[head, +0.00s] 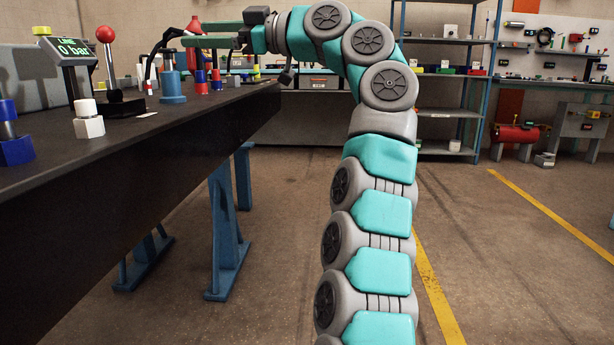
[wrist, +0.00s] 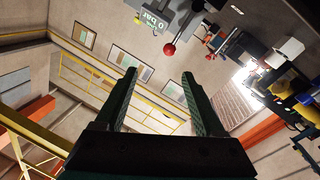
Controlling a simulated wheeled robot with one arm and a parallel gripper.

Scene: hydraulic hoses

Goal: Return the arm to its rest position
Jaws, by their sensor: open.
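My arm (head: 380,155) rises from the bottom of the head view and bends left over the dark workbench (head: 150,120). My gripper (head: 212,35) points left above the bench top. In the wrist view the two fingers of my gripper (wrist: 158,85) are spread apart, with nothing between them. A red-knobbed lever (head: 107,36) and a gauge box reading "0 bar" (head: 72,50) stand on the bench to the left of the gripper. They also show at the top of the wrist view, where the red knob (wrist: 170,49) lies beyond the fingers.
Blue and red fittings (head: 172,85) stand on the bench below the gripper. A white hex nut piece (head: 88,118) and a blue fitting (head: 12,140) are nearer. Shelves (head: 445,80) and a red tank (head: 515,136) stand at the back.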

